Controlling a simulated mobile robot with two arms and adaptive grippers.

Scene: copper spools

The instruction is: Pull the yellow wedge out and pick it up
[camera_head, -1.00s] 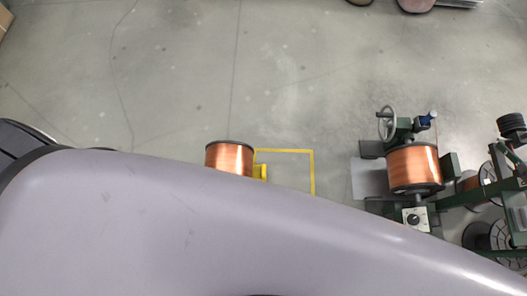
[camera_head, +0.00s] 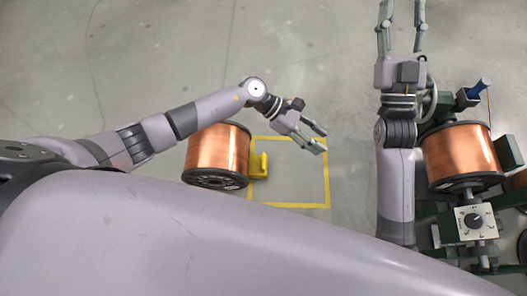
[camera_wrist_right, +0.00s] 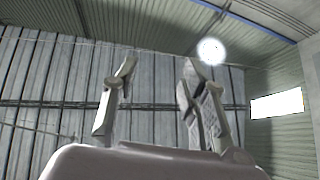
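The yellow wedge (camera_head: 258,166) sits on the floor against the right side of a copper spool (camera_head: 219,153) in the head view. My left gripper (camera_head: 321,140) is open and empty, above the floor to the right of the wedge and apart from it. My right gripper (camera_head: 401,22) points to the top of the head view, left of the winding machine. In the right wrist view its fingers (camera_wrist_right: 158,85) are spread apart with nothing between them. The wedge does not show in the right wrist view, which faces a wall and roof.
A yellow taped rectangle (camera_head: 327,184) marks the floor around the wedge's right side. A green winding machine with a second copper spool (camera_head: 461,154) stands at the right, close to my right arm. The floor at the top left is clear.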

